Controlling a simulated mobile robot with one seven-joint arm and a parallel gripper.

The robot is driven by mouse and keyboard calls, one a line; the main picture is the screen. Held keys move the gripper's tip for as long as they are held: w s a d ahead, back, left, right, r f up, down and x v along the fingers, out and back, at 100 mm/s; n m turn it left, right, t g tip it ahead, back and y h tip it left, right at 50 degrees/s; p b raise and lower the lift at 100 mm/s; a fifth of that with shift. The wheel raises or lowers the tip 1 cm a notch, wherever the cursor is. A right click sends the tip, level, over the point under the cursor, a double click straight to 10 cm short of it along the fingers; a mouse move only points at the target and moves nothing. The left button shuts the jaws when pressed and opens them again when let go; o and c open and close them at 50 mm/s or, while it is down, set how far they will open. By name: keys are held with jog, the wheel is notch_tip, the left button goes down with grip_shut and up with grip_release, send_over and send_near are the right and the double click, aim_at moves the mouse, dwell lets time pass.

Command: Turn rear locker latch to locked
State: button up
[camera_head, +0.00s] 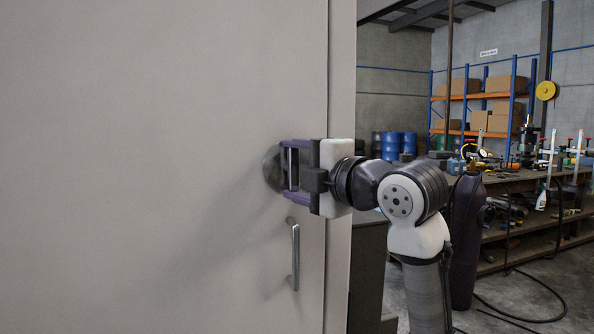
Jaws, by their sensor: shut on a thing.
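The rear locker door (165,160) is a flat grey-beige panel that fills the left of the view. The latch (271,168) is a dark round piece on the door near its right edge, partly hidden by my gripper. My gripper (290,168) is shut on the latch, its fingers reaching left from the white gripper body. The exact angle of the latch between the fingers is hard to tell. A metal pull handle (295,257) stands upright on the door just below the gripper.
My arm comes in from the lower right beside the locker's edge (341,210). A workbench (520,181) with tools and clamps stands at the right. Blue and orange shelving (478,97) with boxes and blue barrels (391,143) are behind. A cable (535,320) lies on the floor.

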dwell(0.4)
jog(key=o, duration=1)
jog(key=shift+a, duration=0.1)
jog(key=b+v, duration=0.3)
jog(key=v, duration=1.1)
jog(key=shift+b, duration=0.35)
